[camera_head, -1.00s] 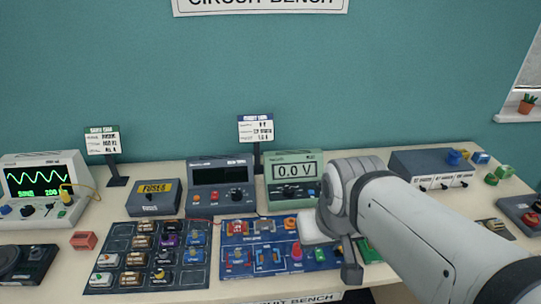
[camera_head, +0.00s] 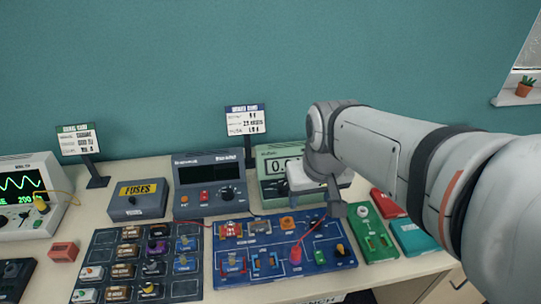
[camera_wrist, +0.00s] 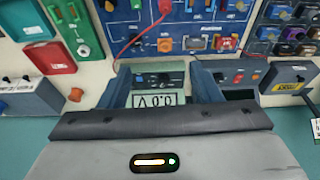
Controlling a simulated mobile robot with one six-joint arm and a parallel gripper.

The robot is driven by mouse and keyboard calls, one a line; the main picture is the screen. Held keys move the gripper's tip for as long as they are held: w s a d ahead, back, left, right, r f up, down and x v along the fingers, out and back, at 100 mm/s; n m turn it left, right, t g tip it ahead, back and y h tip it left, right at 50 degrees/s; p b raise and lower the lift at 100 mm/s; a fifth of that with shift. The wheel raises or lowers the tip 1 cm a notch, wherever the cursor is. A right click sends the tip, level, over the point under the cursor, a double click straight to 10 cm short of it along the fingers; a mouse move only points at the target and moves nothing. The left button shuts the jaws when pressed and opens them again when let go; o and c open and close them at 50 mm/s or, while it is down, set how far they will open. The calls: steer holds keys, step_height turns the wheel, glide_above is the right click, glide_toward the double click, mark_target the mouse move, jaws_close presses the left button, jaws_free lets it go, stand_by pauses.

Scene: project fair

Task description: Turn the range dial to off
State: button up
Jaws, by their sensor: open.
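The green multimeter (camera_head: 268,188) stands at the back of the bench in the head view, its right part hidden by my arm. In the wrist view the meter (camera_wrist: 158,100) appears upside down between my fingers, its display reading 0.0 V. The range dial cannot be made out clearly; it is hidden in the head view and small and dark in the wrist view. My gripper (camera_wrist: 160,68) is open and empty, its two fingers on either side of the meter's front as seen from the wrist. In the head view my gripper (camera_head: 318,198) is in front of the meter.
A dark power supply (camera_head: 210,182) stands left of the meter, beside a fuse box (camera_head: 138,200). The blue circuit board (camera_head: 283,243) with a red wire lies below my gripper. A green board (camera_head: 372,238), a red box (camera_head: 388,203) and a teal box (camera_head: 414,237) lie right.

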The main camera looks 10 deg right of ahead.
steer(key=w+f+g, duration=0.2)
steer(key=w+f, duration=0.2)
steer(key=w, duration=1)
steer(key=n+g+b, duration=0.1)
glide_toward(284, 186)
steer(key=shift+s+f, duration=0.15)
steer(key=shift+s, duration=0.15)
steer(key=shift+w+f+n, duration=0.3)
steer(key=shift+f, duration=0.3)
step_height(284, 186, down, 7)
steer(key=shift+f+p, duration=0.1)
steer(key=shift+p, duration=0.6)
steer(key=c, duration=1)
